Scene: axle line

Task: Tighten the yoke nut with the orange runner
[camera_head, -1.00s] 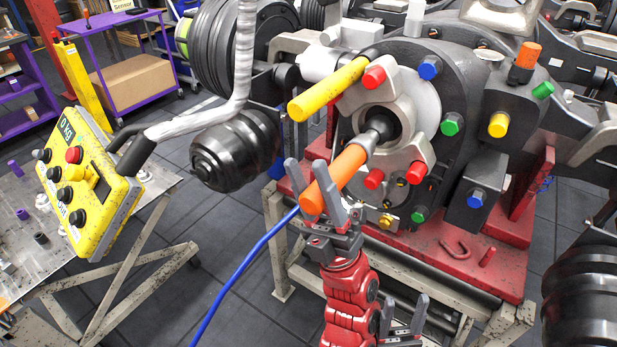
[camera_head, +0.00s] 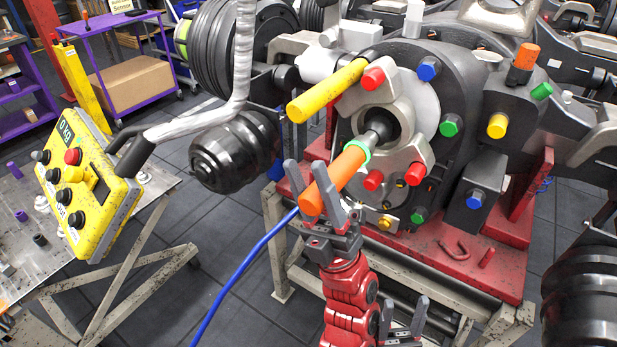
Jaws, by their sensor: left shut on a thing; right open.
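The orange runner (camera_head: 345,170) is a thick orange cylinder with a dark nose that reaches into the dark central opening of the grey metal yoke (camera_head: 412,110). A bright green ring shows around the runner's front end. The yoke nut itself is hidden behind the nose, so I cannot tell how it sits. My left gripper (camera_head: 318,192), on the red arm, is shut on the runner near its rear end, with a grey finger on each side. My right gripper (camera_head: 404,316) is open and empty at the bottom, below and right of the left one.
A yellow bar (camera_head: 328,90) juts out just above the runner. Red, blue, green and yellow caps stick out around the housing (camera_head: 462,85). A yellow control box (camera_head: 88,185) hangs at the left over a grey table (camera_head: 30,250). A blue hose (camera_head: 240,275) runs behind my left arm.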

